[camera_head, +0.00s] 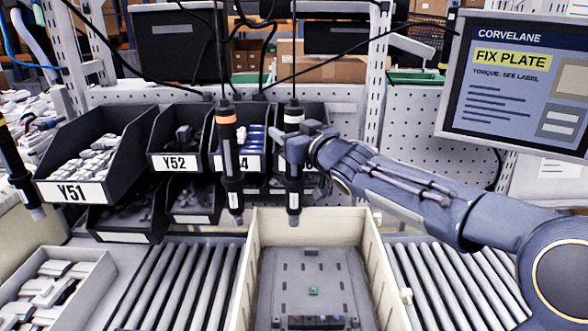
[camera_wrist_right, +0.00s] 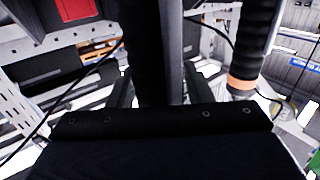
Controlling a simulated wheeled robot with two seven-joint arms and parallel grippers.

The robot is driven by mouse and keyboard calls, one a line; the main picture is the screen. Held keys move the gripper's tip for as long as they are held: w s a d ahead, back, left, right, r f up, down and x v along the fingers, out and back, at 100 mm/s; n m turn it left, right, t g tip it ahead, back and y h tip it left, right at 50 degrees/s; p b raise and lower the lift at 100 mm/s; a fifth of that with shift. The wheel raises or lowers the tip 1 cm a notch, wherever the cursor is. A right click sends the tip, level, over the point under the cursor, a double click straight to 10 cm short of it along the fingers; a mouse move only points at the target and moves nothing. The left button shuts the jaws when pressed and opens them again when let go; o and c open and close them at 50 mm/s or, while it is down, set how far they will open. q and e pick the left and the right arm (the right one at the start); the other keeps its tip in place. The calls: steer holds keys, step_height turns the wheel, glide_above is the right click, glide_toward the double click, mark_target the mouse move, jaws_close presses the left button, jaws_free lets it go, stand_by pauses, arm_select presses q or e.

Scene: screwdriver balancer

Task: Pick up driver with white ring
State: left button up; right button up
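The driver with the white ring (camera_head: 293,117) hangs upright from a cable above the back of the cream-walled crate. My right gripper (camera_head: 291,143) reaches in from the right and is at this driver's upper body, just below the ring. In the right wrist view a dark driver body (camera_wrist_right: 149,50) stands between the two fingers (camera_wrist_right: 160,88); I cannot tell whether they press on it. The driver with the orange ring (camera_head: 228,150) hangs close on the left; it also shows in the right wrist view (camera_wrist_right: 250,50). My left gripper is out of view.
Another driver (camera_head: 15,160) hangs at the far left edge. Black bins (camera_head: 75,190) stand behind on a perforated panel. The crate (camera_head: 248,270) sits between roller conveyors (camera_head: 180,285). A screen (camera_head: 515,85) stands at the upper right. Cables run overhead.

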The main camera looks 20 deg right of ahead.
jaws_close()
steer(key=shift+r, duration=0.1)
